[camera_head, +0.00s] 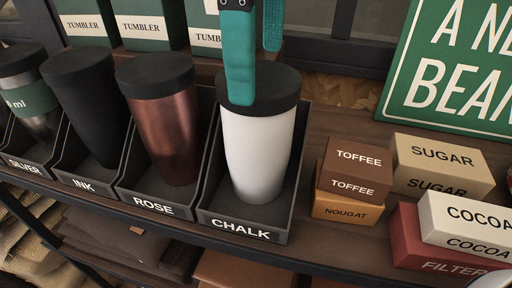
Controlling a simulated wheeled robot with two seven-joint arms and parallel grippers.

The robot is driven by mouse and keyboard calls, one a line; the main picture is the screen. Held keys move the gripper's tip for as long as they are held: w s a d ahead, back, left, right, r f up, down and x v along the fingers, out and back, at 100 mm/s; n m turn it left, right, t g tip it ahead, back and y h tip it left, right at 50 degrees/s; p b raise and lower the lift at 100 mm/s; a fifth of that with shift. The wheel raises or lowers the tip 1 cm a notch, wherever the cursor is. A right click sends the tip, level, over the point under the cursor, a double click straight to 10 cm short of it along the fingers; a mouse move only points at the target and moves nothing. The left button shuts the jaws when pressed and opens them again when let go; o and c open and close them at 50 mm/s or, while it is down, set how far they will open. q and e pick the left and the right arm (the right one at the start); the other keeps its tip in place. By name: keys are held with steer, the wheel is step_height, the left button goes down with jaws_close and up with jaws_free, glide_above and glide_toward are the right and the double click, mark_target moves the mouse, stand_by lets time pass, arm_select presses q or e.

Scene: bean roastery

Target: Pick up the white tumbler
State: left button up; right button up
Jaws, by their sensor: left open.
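The white tumbler (255,155) has a black lid and stands upright in the bin labelled CHALK (241,228). My left gripper (256,76) comes down from the top of the camera_head view with teal fingers. It is open. One finger overlaps the lid in the picture, with its tip near the lid's lower front edge. The other finger shows higher up, just behind the lid in the picture. I cannot tell whether either finger touches the lid. My right gripper is not in view.
Green TUMBLER boxes (150,25) stand behind.

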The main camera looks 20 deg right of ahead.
mark_target(258, 77)
arm_select(q)
steer(key=shift+w+d+f, duration=0.2)
steer(key=shift+d+f, duration=0.05)
steer(key=shift+f, duration=0.45)
steer(key=f, duration=0.2)
steer(key=f+p, duration=0.1)
steer(key=f, duration=0.1)
steer(key=shift+s+a, duration=0.3)
steer(key=shift+a, duration=0.1)
steer(key=shift+w+d+f, duration=0.1)
steer(key=shift+f, duration=0.4)
steer(key=c, duration=1.5)
steer(key=shift+o, duration=0.2)
steer(key=shift+r, duration=0.2)
